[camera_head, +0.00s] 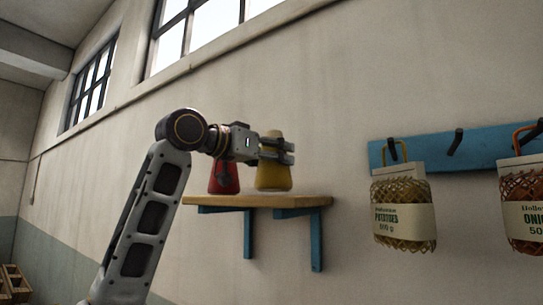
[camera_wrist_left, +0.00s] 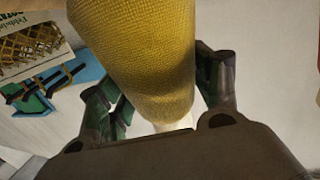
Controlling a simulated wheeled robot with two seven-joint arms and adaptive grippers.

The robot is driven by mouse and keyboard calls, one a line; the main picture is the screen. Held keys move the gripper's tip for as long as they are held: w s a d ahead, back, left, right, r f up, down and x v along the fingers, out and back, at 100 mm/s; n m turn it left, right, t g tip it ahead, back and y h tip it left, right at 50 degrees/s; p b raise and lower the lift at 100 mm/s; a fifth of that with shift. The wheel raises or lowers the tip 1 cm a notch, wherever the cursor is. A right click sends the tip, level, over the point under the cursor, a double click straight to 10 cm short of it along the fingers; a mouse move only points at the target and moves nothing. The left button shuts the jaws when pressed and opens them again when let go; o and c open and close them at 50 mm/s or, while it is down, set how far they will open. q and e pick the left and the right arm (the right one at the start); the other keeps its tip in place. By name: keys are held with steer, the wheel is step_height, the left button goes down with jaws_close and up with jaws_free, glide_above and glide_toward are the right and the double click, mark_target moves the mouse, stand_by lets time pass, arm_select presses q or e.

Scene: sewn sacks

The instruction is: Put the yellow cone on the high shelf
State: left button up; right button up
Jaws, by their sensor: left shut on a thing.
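My left gripper (camera_head: 277,150) is shut on the yellow cone (camera_head: 273,178) at the wooden shelf (camera_head: 308,201). The cone is upright, with its base at the level of the shelf top; I cannot tell whether it touches the board. In the left wrist view the yellow cone (camera_wrist_left: 150,60) fills the middle, between the two fingers of the left gripper (camera_wrist_left: 165,100). A red cone (camera_head: 224,178) stands on the shelf to the left, partly hidden by my left wrist. My right gripper is not in view.
Blue brackets (camera_head: 316,240) hold the shelf on the wall. To the right, a blue hook rail (camera_head: 480,147) carries a net sack of potatoes (camera_head: 404,212) and an onion sack (camera_head: 524,215). A wooden crate (camera_head: 17,283) is at the lower left.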

arm_select(q)
steer(key=shift+f+b, duration=0.35)
steer(key=shift+f, duration=0.1)
stand_by(0.8)
steer(key=o, duration=1.2)
steer(key=shift+a, duration=0.1)
steer(key=v, duration=1.1)
steer(key=shift+s+a, duration=0.3)
